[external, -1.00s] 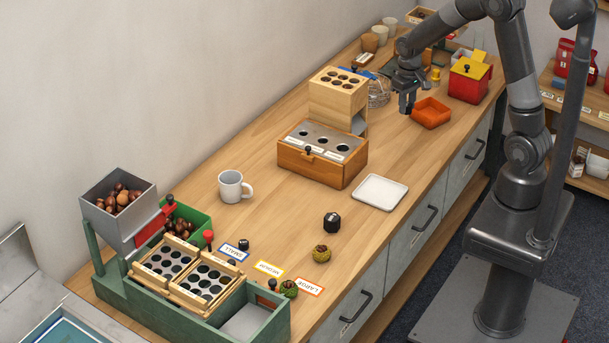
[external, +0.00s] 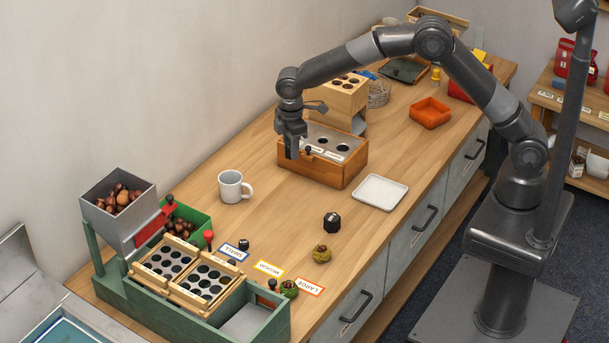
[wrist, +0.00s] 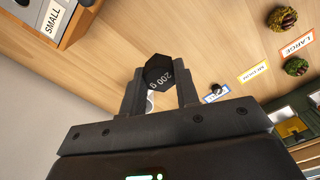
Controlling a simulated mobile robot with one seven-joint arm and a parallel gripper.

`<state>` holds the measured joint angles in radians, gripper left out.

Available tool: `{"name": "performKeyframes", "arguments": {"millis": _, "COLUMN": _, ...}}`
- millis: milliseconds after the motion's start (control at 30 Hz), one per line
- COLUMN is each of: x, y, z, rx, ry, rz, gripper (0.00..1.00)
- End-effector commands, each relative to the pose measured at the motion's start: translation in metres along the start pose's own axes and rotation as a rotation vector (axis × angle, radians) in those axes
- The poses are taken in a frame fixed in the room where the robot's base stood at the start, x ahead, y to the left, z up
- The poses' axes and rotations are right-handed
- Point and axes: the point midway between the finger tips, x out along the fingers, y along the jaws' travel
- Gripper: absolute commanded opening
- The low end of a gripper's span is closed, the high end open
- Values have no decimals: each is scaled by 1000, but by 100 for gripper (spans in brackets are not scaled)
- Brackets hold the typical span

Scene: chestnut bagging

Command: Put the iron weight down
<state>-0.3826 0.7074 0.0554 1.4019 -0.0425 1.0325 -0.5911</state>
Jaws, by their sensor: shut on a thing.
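My gripper (external: 291,154) is in the air beside the left end of the wooden box with the holed metal top (external: 322,172). In the wrist view its two fingers (wrist: 160,92) are closed on a black faceted iron weight (wrist: 158,73) marked 200 g. In the external view the held weight is not distinguishable from the dark fingers. Another dark faceted weight (external: 332,222) stands on the wooden counter (external: 262,232), right of the white mug (external: 231,186).
A white square tray (external: 380,192) lies right of the wooden box. Two chestnut burs (external: 321,254) and the SMALL, MEDIUM and LARGE cards (external: 269,269) lie nearer the green sorting station (external: 190,313). An orange tray (external: 431,112) is farther back. Bare counter lies between mug and weight.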

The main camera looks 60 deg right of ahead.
Motion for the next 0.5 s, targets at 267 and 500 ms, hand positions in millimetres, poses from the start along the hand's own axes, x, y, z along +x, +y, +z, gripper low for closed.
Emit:
{"name": "performKeyframes", "arguments": {"millis": 267, "x": 40, "y": -2, "z": -3, "rx": -10, "ry": -2, "rz": -1, "gripper": 1}}
{"name": "performKeyframes", "arguments": {"millis": 500, "x": 63, "y": -12, "z": -19, "rx": -13, "ry": -1, "rz": -1, "gripper": 1}}
